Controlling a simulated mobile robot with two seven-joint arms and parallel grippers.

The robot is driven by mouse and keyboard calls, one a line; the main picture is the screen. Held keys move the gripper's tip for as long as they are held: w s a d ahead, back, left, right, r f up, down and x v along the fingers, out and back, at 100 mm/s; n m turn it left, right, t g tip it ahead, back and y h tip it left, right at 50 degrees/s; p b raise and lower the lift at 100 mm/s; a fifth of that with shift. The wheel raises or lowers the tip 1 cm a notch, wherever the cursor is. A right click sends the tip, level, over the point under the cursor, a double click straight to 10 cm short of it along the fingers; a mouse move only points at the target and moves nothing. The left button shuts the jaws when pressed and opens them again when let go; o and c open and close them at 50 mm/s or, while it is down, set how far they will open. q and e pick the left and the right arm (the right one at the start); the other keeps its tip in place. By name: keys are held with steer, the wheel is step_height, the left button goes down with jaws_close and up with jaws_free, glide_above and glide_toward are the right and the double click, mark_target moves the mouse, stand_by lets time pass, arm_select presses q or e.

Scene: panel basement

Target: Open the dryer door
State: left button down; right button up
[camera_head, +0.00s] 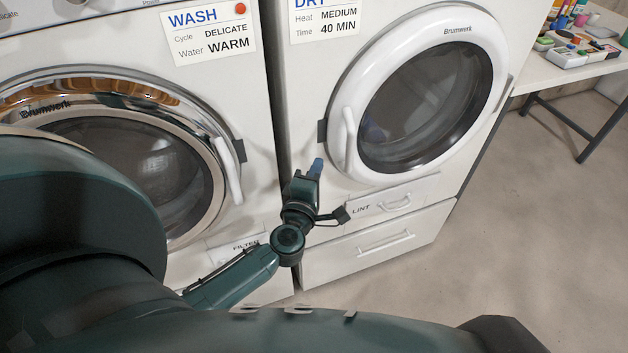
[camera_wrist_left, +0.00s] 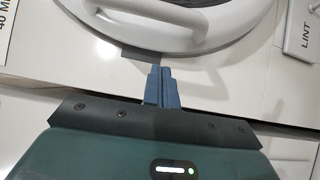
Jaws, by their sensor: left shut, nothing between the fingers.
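The dryer door (camera_head: 489,52) is a white ring with a dark round window, labelled Brumwerk, on the right machine, and it looks shut. Its white handle (camera_head: 350,143) stands upright on the left side of the ring; in the left wrist view the handle (camera_wrist_left: 190,38) runs across the top. My left gripper (camera_head: 318,163) is shut and empty, its blue fingertips just left of and below the handle, apart from it. In the left wrist view the fingers (camera_wrist_left: 161,72) point up toward the door's rim and handle. My right gripper is not in view.
The washer door (camera_head: 205,130) with a chrome ring is on the left. A lint drawer (camera_head: 398,200) sits under the dryer door, near my wrist. A table (camera_head: 545,75) with small items stands at the upper right. The floor (camera_head: 540,200) right of the dryer is clear.

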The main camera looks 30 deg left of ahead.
mark_target(342, 150)
arm_select(q)
steer(key=w+d, duration=0.1)
steer(key=w, duration=0.1)
steer(key=w+d, duration=0.1)
steer(key=w, duration=0.1)
steer(key=shift+d, duration=0.5)
steer(key=shift+s+d, duration=0.1)
